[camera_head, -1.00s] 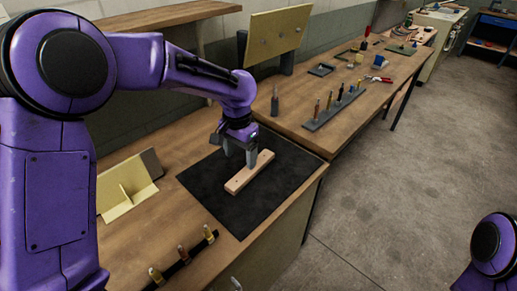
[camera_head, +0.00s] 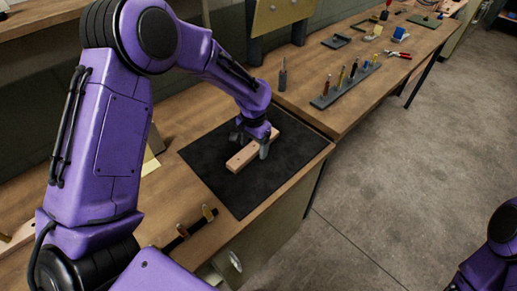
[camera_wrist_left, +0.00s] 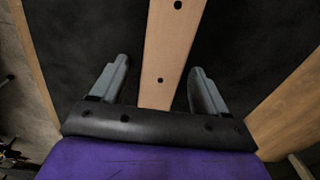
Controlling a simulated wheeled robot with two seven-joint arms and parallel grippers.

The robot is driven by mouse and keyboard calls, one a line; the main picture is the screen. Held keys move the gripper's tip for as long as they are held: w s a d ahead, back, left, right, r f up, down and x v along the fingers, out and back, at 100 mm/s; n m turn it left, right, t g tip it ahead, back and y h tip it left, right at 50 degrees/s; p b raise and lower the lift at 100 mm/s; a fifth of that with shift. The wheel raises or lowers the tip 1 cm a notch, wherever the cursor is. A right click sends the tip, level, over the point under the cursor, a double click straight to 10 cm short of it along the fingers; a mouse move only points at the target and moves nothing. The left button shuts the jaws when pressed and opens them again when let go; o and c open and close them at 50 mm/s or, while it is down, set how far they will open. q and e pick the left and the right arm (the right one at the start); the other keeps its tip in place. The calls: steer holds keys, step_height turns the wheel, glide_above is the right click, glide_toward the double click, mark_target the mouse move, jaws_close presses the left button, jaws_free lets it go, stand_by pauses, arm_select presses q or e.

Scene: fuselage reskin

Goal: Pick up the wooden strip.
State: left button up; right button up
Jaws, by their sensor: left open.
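The wooden strip (camera_head: 243,157) is a pale bar with small dark holes. It lies on the black mat (camera_head: 213,183) on the workbench. In the left wrist view the open fingers (camera_wrist_left: 158,88) stand on either side of the strip (camera_wrist_left: 169,45), with dark gaps between each finger and the wood. One end of the strip is hidden behind the gripper's palm there. My right gripper is not in view.
A grey rack with several tools (camera_head: 345,88) stands on the adjoining bench, near red-handled pliers (camera_head: 398,54). A dark strip holding small clamps (camera_head: 183,232) lies at the near bench edge. The mat around the strip is clear.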

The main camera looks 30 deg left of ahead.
arm_select(q)
steer(key=shift+s, duration=0.1)
steer(key=c, duration=1)
steer(key=shift+c, duration=1)
steer(key=shift+r, duration=0.1)
